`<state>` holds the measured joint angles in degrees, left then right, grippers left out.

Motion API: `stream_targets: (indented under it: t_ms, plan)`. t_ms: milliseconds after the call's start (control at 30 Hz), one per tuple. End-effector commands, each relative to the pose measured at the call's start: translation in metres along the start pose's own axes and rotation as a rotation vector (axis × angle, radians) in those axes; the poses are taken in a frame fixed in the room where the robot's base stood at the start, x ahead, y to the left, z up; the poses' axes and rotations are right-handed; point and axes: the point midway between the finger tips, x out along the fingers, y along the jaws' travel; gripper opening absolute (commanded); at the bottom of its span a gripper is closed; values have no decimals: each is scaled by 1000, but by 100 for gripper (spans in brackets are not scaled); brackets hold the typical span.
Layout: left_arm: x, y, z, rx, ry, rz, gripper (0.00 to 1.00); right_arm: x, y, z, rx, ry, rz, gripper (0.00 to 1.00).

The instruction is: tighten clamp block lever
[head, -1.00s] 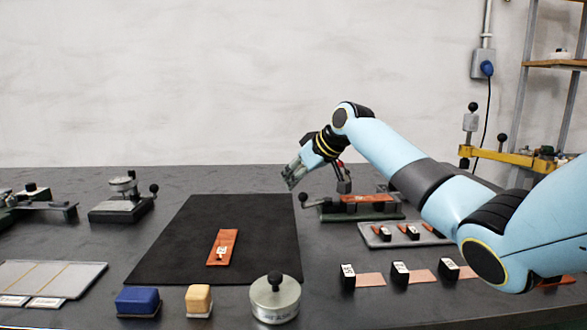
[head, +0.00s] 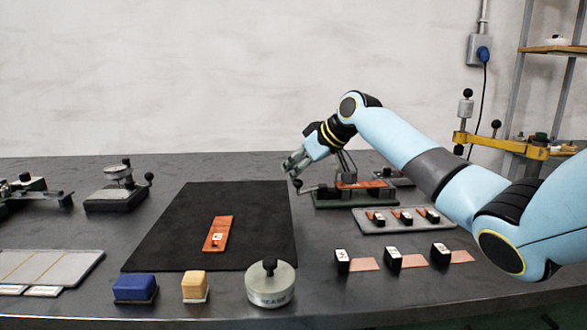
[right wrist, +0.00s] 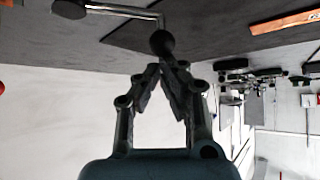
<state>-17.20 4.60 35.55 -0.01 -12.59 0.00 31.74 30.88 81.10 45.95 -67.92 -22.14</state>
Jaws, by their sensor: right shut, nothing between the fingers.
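The clamp block (head: 365,200) is a dark green-grey base at the right of the black mat, with an orange-copper piece (head: 375,184) on top. Its lever ends in a black ball knob (head: 297,183) at the block's left end. My right gripper (head: 289,169) is shut and empty, just above and beside that knob. In the right wrist view the closed fingertips (right wrist: 168,66) point at the black knob (right wrist: 162,43), with the lever's grey rod (right wrist: 125,10) behind. I cannot tell whether they touch. My left gripper is not in view.
The black mat (head: 165,235) holds an orange strip (head: 218,234). A grey tray (head: 372,224) with small black-topped pieces lies in front of the clamp. A round metal weight (head: 270,285), blue block (head: 135,287) and yellow block (head: 194,285) stand at the front.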

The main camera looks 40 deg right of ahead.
Motion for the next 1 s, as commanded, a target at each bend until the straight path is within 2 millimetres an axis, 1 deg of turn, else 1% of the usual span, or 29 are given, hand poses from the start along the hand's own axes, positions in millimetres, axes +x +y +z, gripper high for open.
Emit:
stream_targets:
  t_ms: [467,667,1000]
  plan:
    - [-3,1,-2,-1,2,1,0,-6,-3,6,-80,-2,-86,0]
    - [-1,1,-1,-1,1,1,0,-13,-6,13,-178,-1,-191,0]
    - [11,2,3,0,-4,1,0,-30,-8,30,-397,0,-429,0]
